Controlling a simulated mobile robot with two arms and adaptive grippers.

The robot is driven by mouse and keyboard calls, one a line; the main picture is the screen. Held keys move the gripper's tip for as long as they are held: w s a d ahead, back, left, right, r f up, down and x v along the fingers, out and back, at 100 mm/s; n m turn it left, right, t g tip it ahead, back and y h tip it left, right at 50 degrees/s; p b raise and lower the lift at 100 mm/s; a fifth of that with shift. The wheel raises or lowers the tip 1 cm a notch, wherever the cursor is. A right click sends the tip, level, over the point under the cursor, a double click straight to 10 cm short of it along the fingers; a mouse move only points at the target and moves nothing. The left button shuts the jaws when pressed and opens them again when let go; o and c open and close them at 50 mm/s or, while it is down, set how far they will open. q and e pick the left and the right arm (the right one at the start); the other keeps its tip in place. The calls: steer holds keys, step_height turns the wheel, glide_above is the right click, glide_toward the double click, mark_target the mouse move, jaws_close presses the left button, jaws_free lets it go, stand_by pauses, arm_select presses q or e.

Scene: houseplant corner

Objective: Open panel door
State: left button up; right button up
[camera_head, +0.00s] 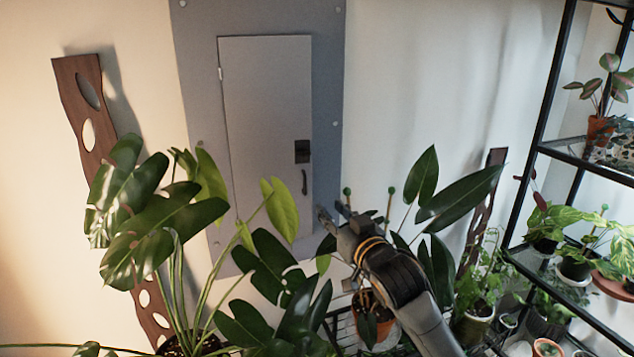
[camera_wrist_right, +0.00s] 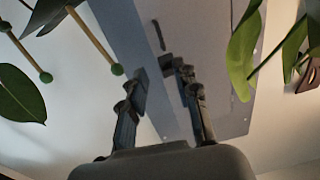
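The grey panel door (camera_head: 265,110) is set in a larger blue-grey wall panel (camera_head: 328,75) and looks shut, with hinges along its left edge. A dark latch plate (camera_head: 302,151) and a curved dark handle (camera_head: 305,182) sit near its right edge. My right gripper (camera_head: 334,214) is below and to the right of the handle, apart from it. In the right wrist view its two fingers (camera_wrist_right: 161,88) are spread with nothing between them, and the wall panel (camera_wrist_right: 110,20) lies beyond. My left gripper is in neither view.
A large-leaved plant (camera_head: 155,215) stands at the left, its leaves over the panel's lower part. More leaves and green-tipped stakes (camera_head: 389,192) are close around my right gripper. A black shelf (camera_head: 560,145) with potted plants stands at the right.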

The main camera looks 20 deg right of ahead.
steer(key=p, duration=0.4)
glide_toward(309, 187)
steer(key=w+a+r, duration=0.2)
steer(key=w+r, duration=0.1)
steer(key=w, duration=0.2)
steer(key=shift+w+a+f, duration=0.15)
steer(key=shift+w+a, duration=0.15)
jaws_close()
